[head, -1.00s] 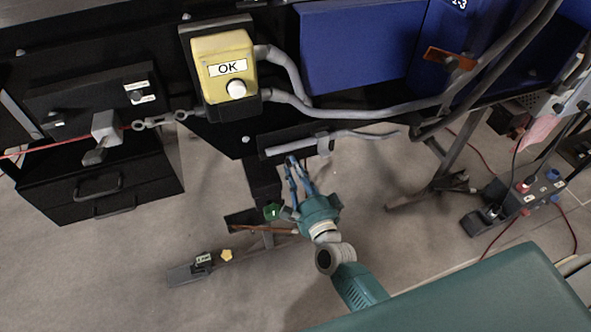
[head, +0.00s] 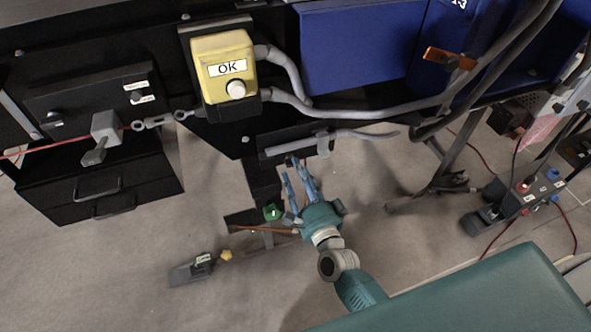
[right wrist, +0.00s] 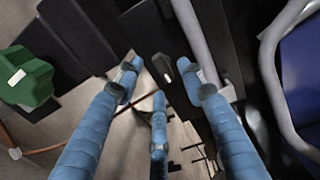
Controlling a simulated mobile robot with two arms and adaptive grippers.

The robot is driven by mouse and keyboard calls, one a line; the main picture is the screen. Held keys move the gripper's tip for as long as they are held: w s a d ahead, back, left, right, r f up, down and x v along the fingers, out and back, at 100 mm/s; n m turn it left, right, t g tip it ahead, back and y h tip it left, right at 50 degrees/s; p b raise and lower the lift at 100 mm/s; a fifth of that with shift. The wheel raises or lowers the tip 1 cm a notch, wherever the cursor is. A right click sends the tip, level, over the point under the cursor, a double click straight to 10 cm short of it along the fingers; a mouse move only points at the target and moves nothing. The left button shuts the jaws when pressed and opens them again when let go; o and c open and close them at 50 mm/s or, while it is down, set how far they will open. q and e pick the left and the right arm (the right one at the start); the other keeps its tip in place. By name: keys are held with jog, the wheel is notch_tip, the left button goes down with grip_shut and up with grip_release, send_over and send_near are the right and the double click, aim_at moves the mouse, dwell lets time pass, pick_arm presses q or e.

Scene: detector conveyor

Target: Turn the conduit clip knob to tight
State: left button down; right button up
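A grey conduit (head: 363,134) runs along the black bracket under the machine, with a grey clip (head: 323,146) around it. In the right wrist view, a small dark part with a pale mark (right wrist: 160,67) sits beside the conduit (right wrist: 190,28). It may be the clip's knob; I cannot tell its setting. My right gripper (head: 298,172) is just below the bracket, its blue fingers pointing up toward it. In the right wrist view the gripper (right wrist: 160,85) has its fingers spread, with nothing held between them. My left gripper is not in view.
A yellow OK box (head: 224,68) and blue panel (head: 360,45) are above. Open floor (head: 390,250) lies right of the gripper.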

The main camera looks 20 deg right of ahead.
jog(key=s, duration=1)
jog(key=shift+s+d, duration=0.15)
jog(key=shift+s, duration=0.05)
jog(key=s+f+n+g, duration=0.3)
jog(key=s+f+n, duration=0.1)
jog(key=f, duration=0.6)
jog(key=s+f+n+g+y, duration=0.1)
jog(key=s+f+n+g, duration=0.25)
jog(key=f, duration=0.65)
jog(key=s+f+n+g, duration=0.2)
jog(key=s+f+n, duration=0.2)
jog(key=f, duration=0.7)
jog(key=s+d+f+n+g, duration=0.2)
jog(key=s+f, duration=0.3)
jog(key=s, duration=0.3)
jog(key=s+d+f+n+g+h, duration=0.1)
jog(key=s+d+f+n+g, duration=0.1)
jog(key=s+f, duration=0.3)
jog(key=s+d+f+n+g, duration=0.2)
jog(key=s+f+n+g, duration=0.2)
jog(key=s, duration=0.9)
jog(key=shift+s+f+n+h, duration=0.25)
jog(key=shift+f+n+h, duration=0.1)
jog(key=shift+f, duration=0.55)
jog(key=shift+g, duration=0.25)
